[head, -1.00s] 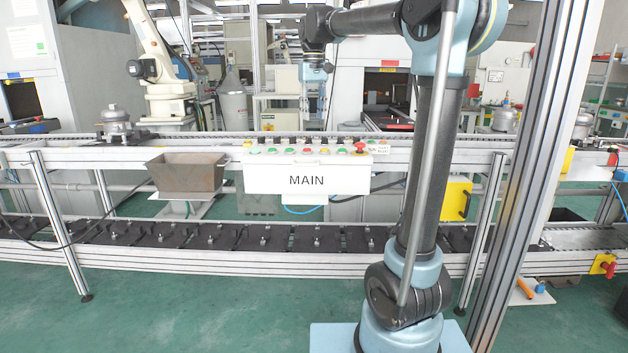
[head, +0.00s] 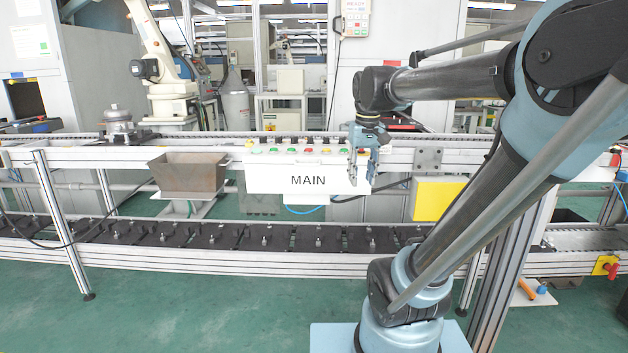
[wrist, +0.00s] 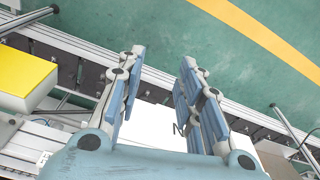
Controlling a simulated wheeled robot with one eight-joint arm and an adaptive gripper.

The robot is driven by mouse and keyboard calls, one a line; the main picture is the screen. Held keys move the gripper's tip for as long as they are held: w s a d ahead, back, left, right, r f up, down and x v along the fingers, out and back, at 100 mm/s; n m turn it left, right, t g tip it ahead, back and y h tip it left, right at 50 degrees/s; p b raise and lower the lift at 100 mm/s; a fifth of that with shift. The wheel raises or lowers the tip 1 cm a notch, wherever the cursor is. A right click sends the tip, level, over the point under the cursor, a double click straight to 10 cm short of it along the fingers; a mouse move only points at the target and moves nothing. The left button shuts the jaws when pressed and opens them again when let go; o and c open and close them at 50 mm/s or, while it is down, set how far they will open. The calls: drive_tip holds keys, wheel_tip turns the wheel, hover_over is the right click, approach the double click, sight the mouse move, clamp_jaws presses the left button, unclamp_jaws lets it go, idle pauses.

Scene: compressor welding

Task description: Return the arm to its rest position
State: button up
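My arm is bent to the right in the head view. My gripper (head: 362,178) hangs pointing down in front of the right part of the white MAIN panel (head: 300,178). It hides a bit of the panel's right side. In the wrist view my gripper (wrist: 158,75) shows two blue fingers standing apart with nothing between them. The MAIN panel shows partly behind the fingers there, with the lower rail and floor beyond.
A brown metal bin (head: 187,173) hangs on the line left of the panel. A yellow box (head: 437,199) is to the right. The upper conveyor holds a compressor part (head: 117,125) at left. The lower conveyor (head: 200,235) runs below. Green floor is clear in front.

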drive_tip(key=s+d+f+m, duration=0.1)
drive_tip(key=s+d+f, duration=0.1)
drive_tip(key=s+f, duration=0.5)
drive_tip(key=s+d+f+t, duration=0.1)
drive_tip(key=s+d+f, duration=0.2)
drive_tip(key=f, duration=0.9)
drive_tip(key=s, duration=0.3)
drive_tip(key=shift+s+d+m, duration=0.15)
drive_tip(key=shift+s+m, duration=0.25)
drive_tip(key=shift+w+f, duration=0.15)
drive_tip(key=shift+w, duration=0.35)
